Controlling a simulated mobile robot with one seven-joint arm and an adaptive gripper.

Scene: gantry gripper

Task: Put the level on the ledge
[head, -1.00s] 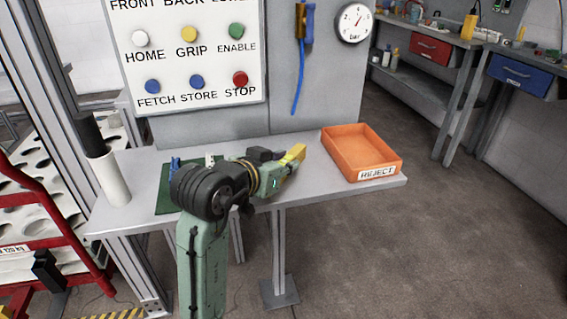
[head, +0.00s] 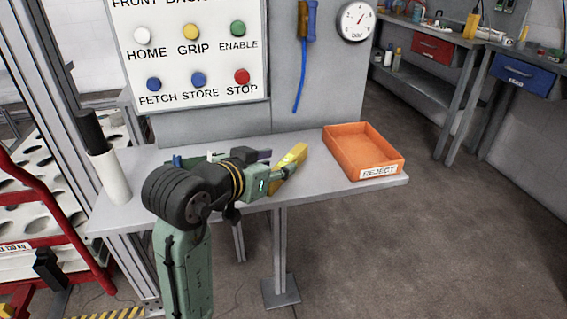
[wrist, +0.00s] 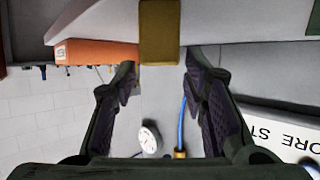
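The level is a yellow bar (head: 289,156) with a small green patch, slanting over the right-middle of the grey bench top. It also shows in the wrist view as a dull yellow block (wrist: 159,32) at top centre. My gripper (head: 290,170) is just at its near side. In the wrist view my two fingers (wrist: 159,75) stand wide apart with the block's end between or just beyond their tips, and narrow gaps show on both sides. I cannot tell whether the bar lies flat. The grey bench top (head: 330,190) is the only ledge-like surface I can make out.
An orange REJECT tray (head: 378,171) stands on the bench's right end. A white and black cylinder (head: 110,178) stands at the left end.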

